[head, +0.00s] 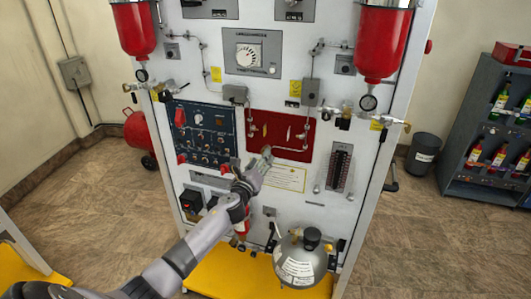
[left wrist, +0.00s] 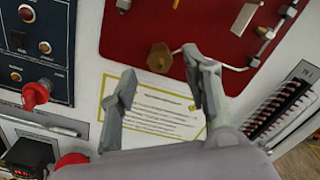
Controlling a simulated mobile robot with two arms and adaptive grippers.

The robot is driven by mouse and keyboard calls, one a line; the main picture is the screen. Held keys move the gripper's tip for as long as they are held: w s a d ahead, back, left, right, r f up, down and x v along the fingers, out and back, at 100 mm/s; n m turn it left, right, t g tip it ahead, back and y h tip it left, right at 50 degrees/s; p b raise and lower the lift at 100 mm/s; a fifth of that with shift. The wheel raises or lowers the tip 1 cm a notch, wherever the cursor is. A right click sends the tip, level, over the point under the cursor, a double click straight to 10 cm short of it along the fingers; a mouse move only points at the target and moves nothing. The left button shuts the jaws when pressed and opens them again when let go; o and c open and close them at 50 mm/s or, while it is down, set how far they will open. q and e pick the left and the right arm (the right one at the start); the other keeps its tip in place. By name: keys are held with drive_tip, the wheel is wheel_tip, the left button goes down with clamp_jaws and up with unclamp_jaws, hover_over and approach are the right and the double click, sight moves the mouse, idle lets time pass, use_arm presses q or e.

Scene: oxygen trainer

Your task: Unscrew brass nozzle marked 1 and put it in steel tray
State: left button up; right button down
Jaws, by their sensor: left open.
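A brass nozzle (left wrist: 160,57) sticks out of the lower left part of the red panel (left wrist: 125,35) in the left wrist view. No number on it can be read. My left gripper (left wrist: 160,64) is open, with one finger on each side of the nozzle's line and an empty gap between them. I cannot tell whether a finger touches it. In the head view my left gripper (head: 264,156) is at the lower edge of the red panel (head: 290,128) and covers the nozzle's place. No steel tray can be made out. My right gripper is not in view.
A white upright board (head: 275,190) carries a blue switch panel (head: 205,130), red cylinders (head: 382,45) and thin pipes. A grey round tank (head: 300,262) stands low on the yellow base. A bottle rack (head: 490,130) is at the right.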

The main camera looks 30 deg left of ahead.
use_arm(q)
drive_tip(key=shift+b+x, duration=0.75)
drive_tip(key=shift+x, duration=1.1)
clamp_jaws()
drive_tip(key=n, duration=0.2)
drive_tip(key=shift+f+n+b, duration=0.1)
drive_tip(key=shift+n+b, duration=0.2)
drive_tip(key=shift+n, duration=0.5)
drive_tip(key=shift+n, duration=0.7)
drive_tip(key=n, duration=0.5)
drive_tip(key=shift+r, duration=0.2)
